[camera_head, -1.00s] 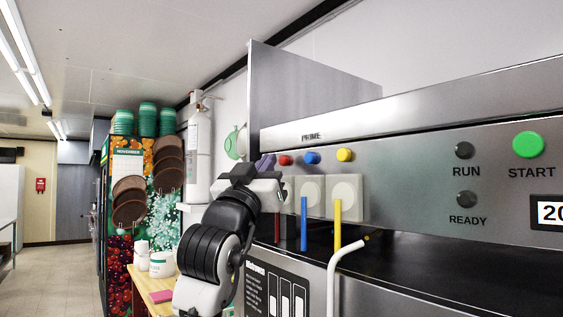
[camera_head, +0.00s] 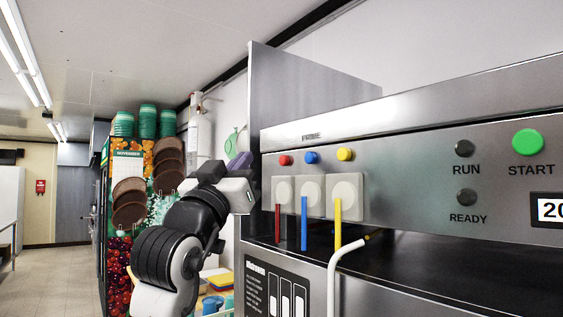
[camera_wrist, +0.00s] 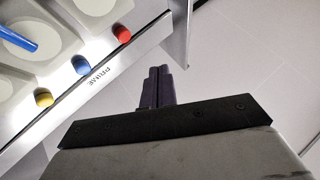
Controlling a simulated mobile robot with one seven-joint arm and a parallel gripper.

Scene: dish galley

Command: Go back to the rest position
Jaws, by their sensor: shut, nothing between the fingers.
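My gripper (camera_head: 240,161) is at the left end of the steel machine's front panel in the head view, raised to about the height of the coloured buttons. In the wrist view its purple fingers (camera_wrist: 158,88) are together, with nothing between them. The red (camera_head: 285,160), blue (camera_head: 311,157) and yellow (camera_head: 345,154) buttons sit to the right of the gripper, apart from it. My arm covers part of the shelf and wall behind it.
The steel machine (camera_head: 420,150) fills the right side, with red, blue and yellow levers (camera_head: 304,222) below the buttons and a white bent handle (camera_head: 333,280) in front. A cabinet with brown plates (camera_head: 130,200) and green cups (camera_head: 147,120) stands behind. The floor at left (camera_head: 50,275) is clear.

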